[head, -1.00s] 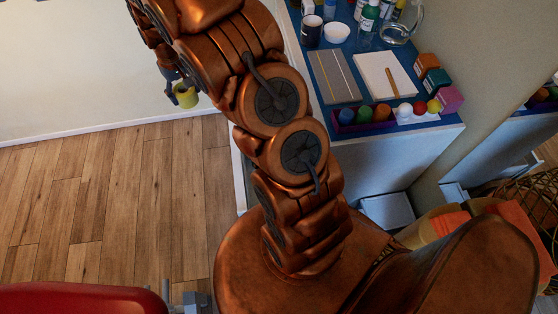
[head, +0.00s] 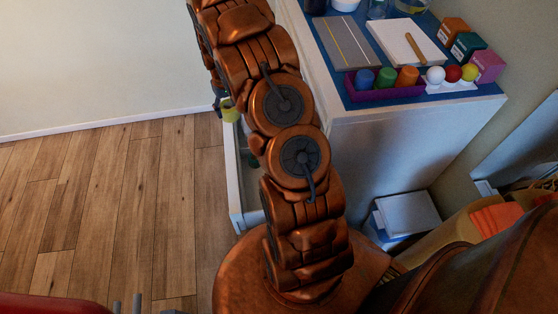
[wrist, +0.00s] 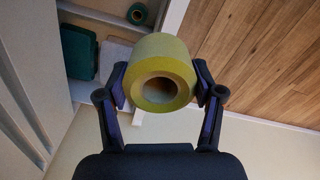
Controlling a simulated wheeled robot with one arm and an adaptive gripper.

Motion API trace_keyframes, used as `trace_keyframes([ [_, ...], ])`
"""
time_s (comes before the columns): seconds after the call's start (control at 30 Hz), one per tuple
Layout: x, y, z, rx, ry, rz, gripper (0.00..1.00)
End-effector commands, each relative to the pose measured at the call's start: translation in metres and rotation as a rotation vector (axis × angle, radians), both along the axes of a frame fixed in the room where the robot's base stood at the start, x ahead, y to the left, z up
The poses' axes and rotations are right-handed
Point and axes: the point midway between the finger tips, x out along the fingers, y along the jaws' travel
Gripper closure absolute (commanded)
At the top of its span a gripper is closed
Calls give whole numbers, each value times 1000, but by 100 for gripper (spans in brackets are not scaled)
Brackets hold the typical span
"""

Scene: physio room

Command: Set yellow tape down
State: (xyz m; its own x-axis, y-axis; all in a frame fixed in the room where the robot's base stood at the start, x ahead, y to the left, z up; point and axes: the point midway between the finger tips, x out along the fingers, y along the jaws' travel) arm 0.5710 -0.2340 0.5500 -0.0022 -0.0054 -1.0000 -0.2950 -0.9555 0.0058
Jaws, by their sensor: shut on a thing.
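The yellow tape (wrist: 163,72) is a thick roll with a dark hole, held between the two fingers of my gripper (wrist: 163,98) in the wrist view. My gripper is shut on its sides. In the head view the yellow tape (head: 230,110) shows small beside my arm, near the far end of an open white drawer (head: 236,190). My gripper's fingers are mostly hidden there by the arm. In the wrist view the drawer (wrist: 100,12) lies beyond the roll; I cannot tell the height of the roll above it.
The drawer holds a dark green item (wrist: 78,52) and a small green roll (wrist: 137,13). Wooden floor (head: 120,190) is clear at left.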

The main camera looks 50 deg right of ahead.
Motion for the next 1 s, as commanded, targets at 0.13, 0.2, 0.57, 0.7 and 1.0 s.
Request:
trace_keyframes([
  [0.13,-6,-23,-57,1,-1,-31,69],
  [0.2,-10,-32,-79,1,-1,-44,69],
  [0.57,-31,-80,-187,4,1,-110,69],
  [0.7,-41,-99,-230,4,1,-136,69],
  [1.0,-60,-130,-301,5,-1,-181,69],
])
